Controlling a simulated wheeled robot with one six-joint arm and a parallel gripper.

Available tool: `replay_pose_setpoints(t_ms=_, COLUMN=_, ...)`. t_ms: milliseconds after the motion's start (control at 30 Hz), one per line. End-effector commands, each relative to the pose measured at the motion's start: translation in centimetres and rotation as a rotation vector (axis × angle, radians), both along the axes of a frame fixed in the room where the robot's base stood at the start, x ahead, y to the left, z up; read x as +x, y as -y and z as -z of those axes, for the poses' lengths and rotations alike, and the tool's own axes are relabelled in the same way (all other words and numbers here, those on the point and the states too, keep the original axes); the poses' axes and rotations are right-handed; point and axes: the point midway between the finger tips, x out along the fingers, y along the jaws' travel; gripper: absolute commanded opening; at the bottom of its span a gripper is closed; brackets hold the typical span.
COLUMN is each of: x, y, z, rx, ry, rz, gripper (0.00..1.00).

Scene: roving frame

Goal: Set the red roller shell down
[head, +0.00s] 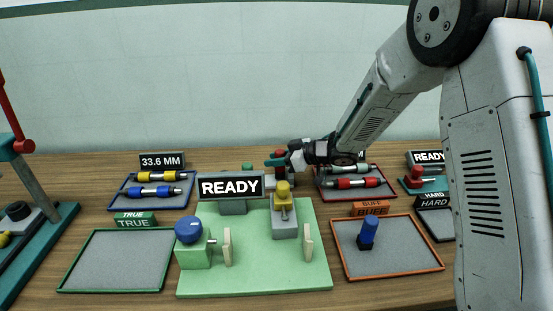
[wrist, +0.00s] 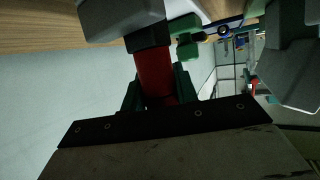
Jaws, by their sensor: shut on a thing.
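My gripper (head: 279,161) is above the back of the green fixture board, its teal fingers shut on a red cylinder, the red roller shell (head: 281,153). In the wrist view the red shell (wrist: 154,74) sits between the green fingers (wrist: 158,92), with a dark end toward the top. The shell's lower part is hard to make out in the head view. Another red roller (head: 351,183) lies in the back right tray, in front of a pale green one (head: 348,168).
The green board (head: 250,282) carries a yellow-topped grey block (head: 284,218), a blue knob (head: 188,230) and a READY sign (head: 231,186). The TRUE tray (head: 118,262) is empty. The BUFF tray (head: 410,257) holds a blue piece (head: 368,232). Yellow and blue rollers lie in the back left tray (head: 128,202).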

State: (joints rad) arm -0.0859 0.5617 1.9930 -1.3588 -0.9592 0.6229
Motion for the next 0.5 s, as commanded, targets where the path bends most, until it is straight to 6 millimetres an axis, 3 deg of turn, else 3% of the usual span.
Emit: replay_pose_setpoints(t_ms=500, x=0.03, y=0.0, z=0.96, rx=0.001, ry=0.0, rz=0.0, gripper=0.0)
